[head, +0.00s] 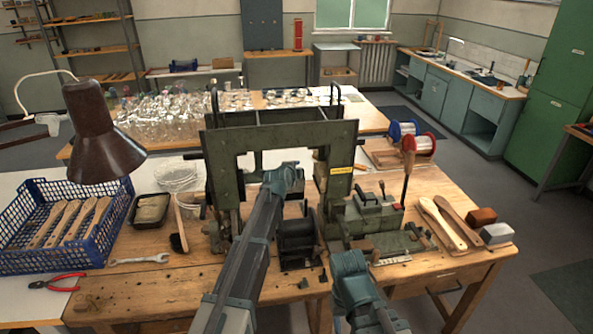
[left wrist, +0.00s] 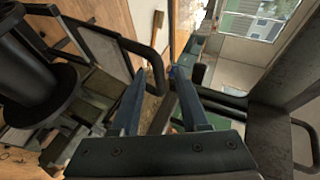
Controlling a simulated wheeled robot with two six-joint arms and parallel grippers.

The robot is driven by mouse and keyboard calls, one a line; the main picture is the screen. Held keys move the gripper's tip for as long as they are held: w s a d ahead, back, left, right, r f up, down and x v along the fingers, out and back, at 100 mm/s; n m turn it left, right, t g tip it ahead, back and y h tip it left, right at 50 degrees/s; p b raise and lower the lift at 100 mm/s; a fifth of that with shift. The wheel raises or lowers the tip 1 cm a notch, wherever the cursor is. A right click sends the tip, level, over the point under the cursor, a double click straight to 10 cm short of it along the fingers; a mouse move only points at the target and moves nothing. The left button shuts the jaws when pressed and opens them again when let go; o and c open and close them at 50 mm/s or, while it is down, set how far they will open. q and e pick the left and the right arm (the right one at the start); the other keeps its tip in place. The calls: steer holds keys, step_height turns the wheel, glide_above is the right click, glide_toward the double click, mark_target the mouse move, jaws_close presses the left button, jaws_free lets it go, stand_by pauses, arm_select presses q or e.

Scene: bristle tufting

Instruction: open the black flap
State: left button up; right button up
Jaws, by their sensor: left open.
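The green machine frame (head: 228,160) stands on the wooden bench in the head view. I cannot tell for certain which part is the black flap. In the left wrist view a dark panel (left wrist: 92,42) with a bent black bar (left wrist: 158,52) lies left of and beyond the fingers. My left gripper (left wrist: 158,75) is open, with its two blue fingers apart. The bar shows near the left fingertip; I cannot tell whether they touch. In the head view my left arm reaches into the frame's opening and its own wrist hides the fingertips. My right arm shows at the bottom; its fingers are not visible.
A dark cylindrical part (left wrist: 32,75) is at the left of the left wrist view. A blue crate (head: 62,268) with brush handles, a wrench (head: 140,259) and red pliers (head: 55,283) lie left. Wooden handles (head: 440,222) and wire spools (head: 424,145) are right.

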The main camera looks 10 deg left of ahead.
arm_select(q)
steer(key=p+v, duration=0.5)
steer(key=v, duration=0.8)
steer(key=shift+s+r, duration=0.15)
steer(key=shift+s, duration=0.15)
steer(key=s+d+f+n+g+b, duration=0.1)
steer(key=s+d+f+n+g, duration=0.2)
steer(key=s+d+f, duration=0.35)
steer(key=s+d+f+n+g, duration=0.2)
steer(key=s+d+f+g, duration=0.15)
steer(key=s, duration=0.55)
steer(key=s+f+n+g+y+b, duration=0.1)
steer(key=s+f+n+g, duration=0.2)
steer(key=s, duration=0.7)
steer(key=s+f+n+g+y, duration=0.2)
steer(key=s+f+n+g, duration=0.1)
steer(key=s, duration=0.7)
steer(key=shift+s+a+n+g+b, duration=0.25)
steer(key=shift+a+n+g+b, duration=0.2)
steer(key=shift+n, duration=0.75)
